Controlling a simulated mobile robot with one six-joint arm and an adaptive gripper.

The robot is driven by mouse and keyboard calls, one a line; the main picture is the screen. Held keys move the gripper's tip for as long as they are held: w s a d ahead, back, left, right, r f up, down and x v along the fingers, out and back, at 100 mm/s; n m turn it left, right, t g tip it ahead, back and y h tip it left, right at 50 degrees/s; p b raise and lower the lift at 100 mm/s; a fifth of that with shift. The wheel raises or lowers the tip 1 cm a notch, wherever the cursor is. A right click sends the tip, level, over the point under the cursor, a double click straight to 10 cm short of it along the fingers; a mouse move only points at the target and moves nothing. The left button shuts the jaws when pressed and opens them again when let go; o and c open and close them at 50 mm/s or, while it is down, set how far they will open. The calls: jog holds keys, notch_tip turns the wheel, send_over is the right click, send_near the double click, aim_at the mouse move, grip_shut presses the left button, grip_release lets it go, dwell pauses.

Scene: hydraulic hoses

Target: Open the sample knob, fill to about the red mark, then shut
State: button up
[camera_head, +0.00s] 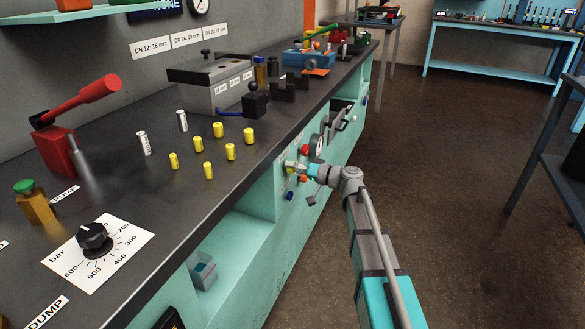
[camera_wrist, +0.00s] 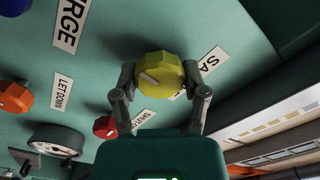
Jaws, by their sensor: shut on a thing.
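In the wrist view, a yellow faceted knob (camera_wrist: 158,66) with a pale pointer line sits on the teal panel. A label beginning "SA" (camera_wrist: 212,60) is beside it, partly cut off by a finger. My gripper (camera_wrist: 160,78) has one finger on each side of the knob and is shut on it. No fill level or red mark can be made out.
Close by in the wrist view are a red knob (camera_wrist: 105,126), an orange knob (camera_wrist: 14,97) beside a "LET DOWN" label (camera_wrist: 62,92), and a round gauge (camera_wrist: 58,139). The bench top (camera_head: 240,185) holds several yellow fittings. The floor (camera_head: 450,200) on the right is clear.

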jog(key=shift+w+m, duration=0.1)
jog(key=shift+m, duration=1.8)
jog(key=o, duration=1.1)
jog(key=shift+o, duration=0.2)
jog(key=shift+d, duration=0.1)
jog(key=v, duration=1.1)
jog(key=shift+s+d, duration=0.2)
jog(key=shift+d, duration=0.15)
jog(key=shift+f, duration=0.1)
